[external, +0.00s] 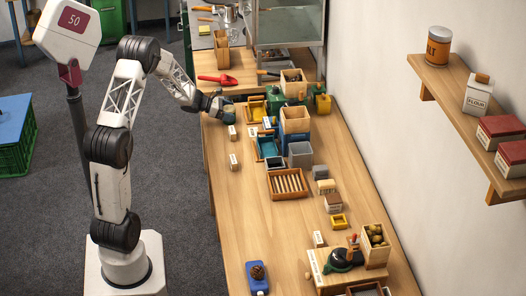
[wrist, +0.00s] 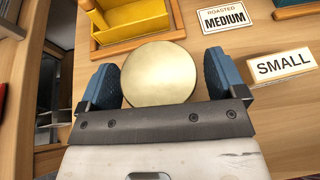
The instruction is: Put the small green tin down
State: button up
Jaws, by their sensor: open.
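The small green tin (external: 229,114) stands upright at the left edge of the wooden table. In the wrist view I see its round, pale gold top (wrist: 159,75); its side is hidden there. My gripper (wrist: 162,82) is open, with one blue finger on each side of the tin. Small gaps seem to show beside the tin, but I cannot tell surely whether either finger touches it. In the external view my gripper (external: 222,107) is low at the table, right at the tin.
A yellow tray (wrist: 135,24) lies just beyond the tin. Signs reading "Roasted Medium" (wrist: 228,17) and "Small" (wrist: 283,66) stand to the right. A red scoop (external: 216,79) lies behind.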

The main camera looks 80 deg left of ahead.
jog(key=shift+r, duration=0.1)
jog(key=shift+s+r, duration=0.1)
jog(key=d+v, duration=0.1)
jog(key=v, duration=1)
jog(key=shift+s+a, duration=0.4)
jog(key=shift+a, duration=0.1)
jog(key=shift+r, duration=0.15)
